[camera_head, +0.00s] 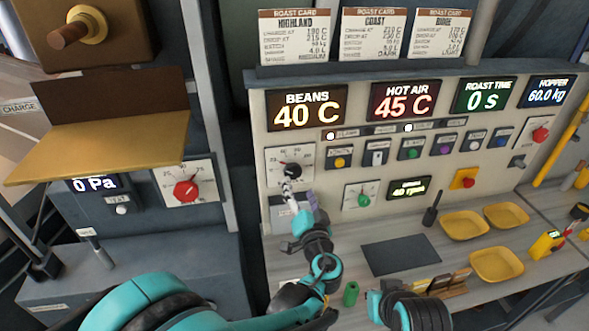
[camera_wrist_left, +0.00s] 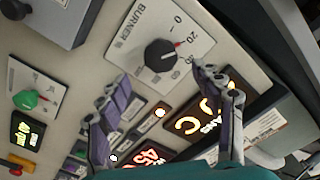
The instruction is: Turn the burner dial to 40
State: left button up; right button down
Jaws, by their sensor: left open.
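The burner dial is a black knob (camera_head: 292,170) on a white scale plate at the left of the control panel. In the left wrist view the knob (camera_wrist_left: 161,55) has a red mark at its upper right, close to the 20. The higher numbers are partly hidden by the knob and a finger. My left gripper (camera_head: 301,198) is in front of the panel just below the dial. In the left wrist view its fingers (camera_wrist_left: 162,84) are open and apart, with the knob beyond and between them. I see no contact.
Displays read BEANS 40 C (camera_head: 305,107) and HOT AIR 45 C (camera_head: 403,100). A green dial (camera_head: 364,200) is right of my left gripper, and a red-knobbed dial (camera_head: 186,190) is on the left cabinet. Yellow trays (camera_head: 497,265) and a dark mat (camera_head: 400,255) lie on the counter.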

aim_at(293, 174)
pick_arm(q)
jog(key=w, duration=0.2)
jog(key=w+a, duration=0.1)
jog(key=w, duration=0.4)
jog(key=shift+a, duration=0.3)
jog(key=c, duration=1.1)
